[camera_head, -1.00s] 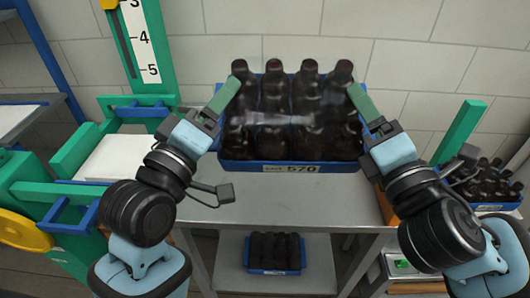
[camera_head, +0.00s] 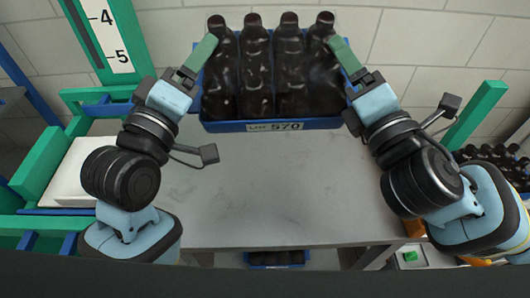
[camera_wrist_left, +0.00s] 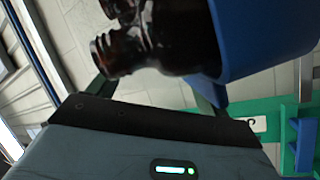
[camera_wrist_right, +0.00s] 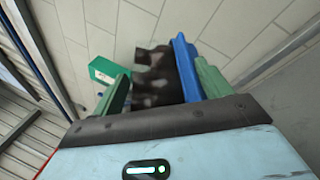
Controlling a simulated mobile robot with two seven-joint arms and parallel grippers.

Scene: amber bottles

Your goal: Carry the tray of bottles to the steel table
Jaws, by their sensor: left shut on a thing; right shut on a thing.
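The blue tray (camera_head: 225,126) holds several dark amber bottles (camera_head: 255,72) standing upright, with a "570" label on its front. My left gripper (camera_head: 203,52) is shut on the tray's left side, and my right gripper (camera_head: 343,55) is shut on its right side. The tray looks level, over the far part of the steel table (camera_head: 280,190); I cannot tell whether its base touches the top. The tray's blue wall also shows in the left wrist view (camera_wrist_left: 265,40) and the right wrist view (camera_wrist_right: 186,65).
The steel tabletop in front of the tray is bare. A green frame with a white slab (camera_head: 85,170) and a scale post (camera_head: 108,35) stands at left. More bottles (camera_head: 495,160) stand at right beside a green post (camera_head: 475,115). Another tray (camera_head: 275,258) sits below the tabletop.

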